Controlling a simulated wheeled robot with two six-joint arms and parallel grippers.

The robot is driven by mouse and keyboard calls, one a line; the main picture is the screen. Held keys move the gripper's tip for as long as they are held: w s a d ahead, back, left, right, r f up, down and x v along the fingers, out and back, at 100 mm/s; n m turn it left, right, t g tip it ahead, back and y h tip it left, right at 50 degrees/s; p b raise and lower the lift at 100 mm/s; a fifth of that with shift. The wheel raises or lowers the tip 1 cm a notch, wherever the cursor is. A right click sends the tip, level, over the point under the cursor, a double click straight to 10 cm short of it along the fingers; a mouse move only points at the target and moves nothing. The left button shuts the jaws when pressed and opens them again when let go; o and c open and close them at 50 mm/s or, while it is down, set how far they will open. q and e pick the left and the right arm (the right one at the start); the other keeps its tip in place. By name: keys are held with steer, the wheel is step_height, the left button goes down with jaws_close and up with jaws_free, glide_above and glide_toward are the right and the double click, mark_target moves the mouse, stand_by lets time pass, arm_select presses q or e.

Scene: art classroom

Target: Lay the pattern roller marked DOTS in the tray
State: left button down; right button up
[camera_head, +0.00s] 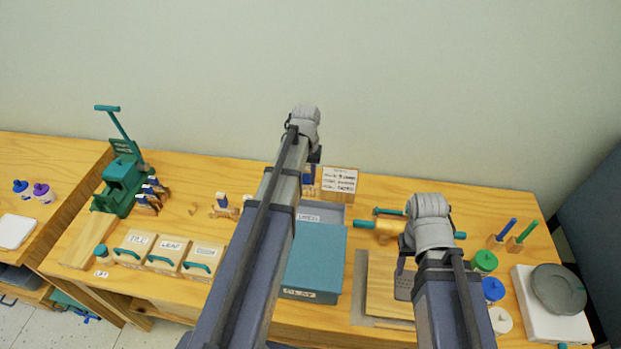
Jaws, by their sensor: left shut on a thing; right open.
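My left gripper (314,158) is shut, with a small blue-and-wood piece (309,174) at its fingertips, above the back of the table. This piece looks like a pattern roller, but its marking cannot be read and the arm partly hides it. Similar blue-and-wood pieces stand on the left: several beside the green press (151,192) and one further right (222,202). No DOTS marking is readable. A grey tray (334,214) with a small label lies just in front of the held piece, partly hidden by my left arm. My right gripper (403,282) is open over the wooden board.
A teal box (318,250) marked CLAY stands in front of the tray. A wooden roller with teal handles (380,228) lies to the right. Labelled boxes (170,255) line the front left. Paint pots (485,261) and a turntable (559,290) stand right.

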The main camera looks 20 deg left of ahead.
arm_select(q)
steer(key=shift+w+f, duration=0.45)
steer(key=shift+f, duration=0.1)
steer(key=shift+s, duration=0.1)
arm_select(e)
steer(key=shift+w+f, duration=0.35)
steer(key=shift+f, duration=0.15)
arm_select(q)
steer(key=shift+b, duration=0.3)
step_height(320, 180, down, 12)
steer(key=b, duration=1.2)
arm_select(e)
step_height(320, 180, down, 12)
steer(key=shift+f, duration=0.1)
arm_select(q)
steer(key=c, duration=0.5)
jaws_free()
steer(key=shift+o, duration=0.2)
steer(key=o, duration=0.3)
steer(key=shift+o, duration=0.2)
